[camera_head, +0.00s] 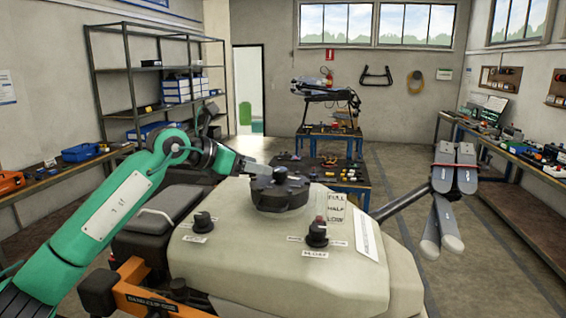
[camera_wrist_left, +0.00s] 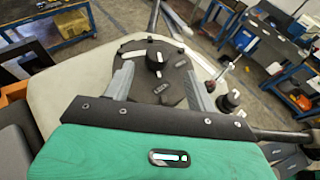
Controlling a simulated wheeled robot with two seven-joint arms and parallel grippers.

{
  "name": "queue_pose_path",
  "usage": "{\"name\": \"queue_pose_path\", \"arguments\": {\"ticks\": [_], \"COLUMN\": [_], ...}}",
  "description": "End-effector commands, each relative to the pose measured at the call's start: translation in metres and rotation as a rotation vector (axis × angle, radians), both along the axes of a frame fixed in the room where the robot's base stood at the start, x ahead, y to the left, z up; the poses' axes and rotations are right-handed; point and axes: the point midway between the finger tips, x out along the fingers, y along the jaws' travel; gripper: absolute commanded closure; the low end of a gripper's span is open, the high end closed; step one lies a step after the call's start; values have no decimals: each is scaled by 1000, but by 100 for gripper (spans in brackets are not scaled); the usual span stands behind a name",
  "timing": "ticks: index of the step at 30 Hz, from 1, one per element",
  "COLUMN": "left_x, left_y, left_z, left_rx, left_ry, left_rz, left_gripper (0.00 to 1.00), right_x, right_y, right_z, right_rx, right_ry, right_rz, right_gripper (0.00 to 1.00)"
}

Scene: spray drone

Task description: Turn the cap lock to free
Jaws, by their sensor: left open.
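The large round black tank cap (camera_head: 280,195) sits on top of the pale tank (camera_head: 270,265), with a small raised knob (camera_head: 280,174) at its centre. In the left wrist view the cap (camera_wrist_left: 178,78) lies between my two grey fingers, and the knob (camera_wrist_left: 155,60) bears a white mark. My left gripper (camera_head: 252,168) reaches in from the left at the cap's height. It is open, its fingers (camera_wrist_left: 158,78) spread on either side of the cap; I cannot tell whether they touch it. My right gripper is not in view.
Two smaller black knobs, left (camera_head: 203,222) and right (camera_head: 317,235), stand on the tank with small labels. A FULL/HALF/LOW label (camera_head: 336,208) is behind the right one. A folded grey drone arm (camera_head: 450,185) sticks out right. Tables and shelves stand farther back.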

Motion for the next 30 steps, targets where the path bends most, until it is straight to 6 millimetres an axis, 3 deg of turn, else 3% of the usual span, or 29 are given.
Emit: {"name": "queue_pose_path", "arguments": {"ticks": [1,12,27,28,30], "left_x": [6,36,45,45,44], "left_y": [-9,-54,-64,-64,-64], "left_z": [1,-23,-34,-33,-33], "left_rx": [-2,-3,-2,-2,-2], "left_ry": [4,3,1,1,1], "left_rz": [0,1,3,3,3], "left_gripper": [43,43,43,45,59], "right_x": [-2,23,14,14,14], "right_y": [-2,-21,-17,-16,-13], "right_z": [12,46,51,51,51], "right_rx": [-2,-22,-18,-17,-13], "right_ry": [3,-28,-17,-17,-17], "right_rz": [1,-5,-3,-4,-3], "right_gripper": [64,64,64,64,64]}}
